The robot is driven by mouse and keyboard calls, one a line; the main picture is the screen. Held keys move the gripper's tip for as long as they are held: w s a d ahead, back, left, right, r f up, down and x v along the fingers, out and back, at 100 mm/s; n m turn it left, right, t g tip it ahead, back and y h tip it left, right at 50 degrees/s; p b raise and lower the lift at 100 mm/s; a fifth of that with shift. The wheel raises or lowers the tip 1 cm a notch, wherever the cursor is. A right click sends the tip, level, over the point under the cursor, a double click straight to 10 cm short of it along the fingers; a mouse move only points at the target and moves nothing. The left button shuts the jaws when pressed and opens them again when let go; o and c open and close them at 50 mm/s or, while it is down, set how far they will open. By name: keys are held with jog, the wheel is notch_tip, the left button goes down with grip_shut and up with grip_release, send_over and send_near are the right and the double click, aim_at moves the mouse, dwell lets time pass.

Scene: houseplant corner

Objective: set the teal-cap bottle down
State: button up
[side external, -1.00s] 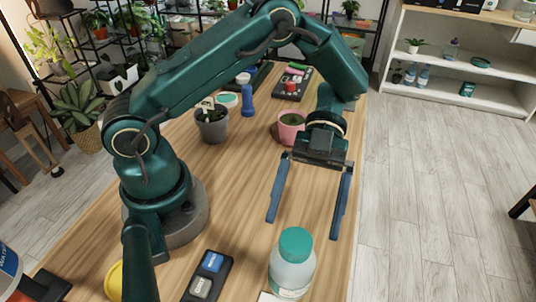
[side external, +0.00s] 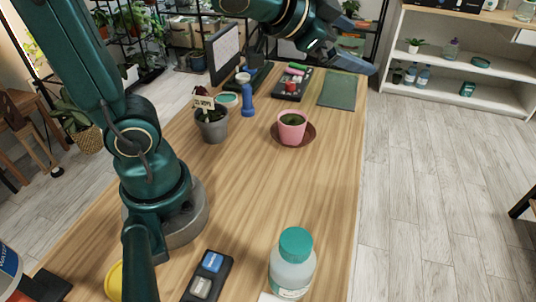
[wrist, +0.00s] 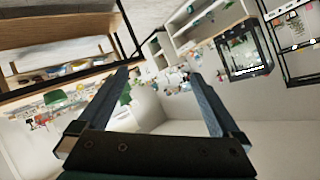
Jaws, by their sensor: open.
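The teal-cap bottle (side external: 292,266) stands upright at the near end of the wooden table in the side external view. It has a clear, pale body with a label low on it. My gripper (side external: 362,62) is raised at the top of that view, far from the bottle, its fingers pointing right. In the wrist view, my gripper (wrist: 163,78) shows two fingers spread apart with nothing held between them; the bottle is not recognisable there.
A pink pot (side external: 291,127) on a brown saucer (side external: 310,139) and a grey pot (side external: 212,124) stand mid-table. A black tray (side external: 207,278) with blue and grey blocks lies left of the bottle. A green mat (side external: 338,90) lies at the back. The table's middle is clear.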

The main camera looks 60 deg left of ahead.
jog(key=s+d+f+n+g, duration=0.1)
jog(key=s+f+n+g, duration=0.1)
jog(key=s, duration=0.7)
jog(key=s+f+n+g, duration=0.3)
jog(key=s+f+g, duration=0.2)
jog(key=s, duration=0.4)
jog(key=shift+d+f+n+h, duration=0.3)
jog(key=shift+d+f+h, duration=0.1)
jog(key=shift+f, duration=0.15)
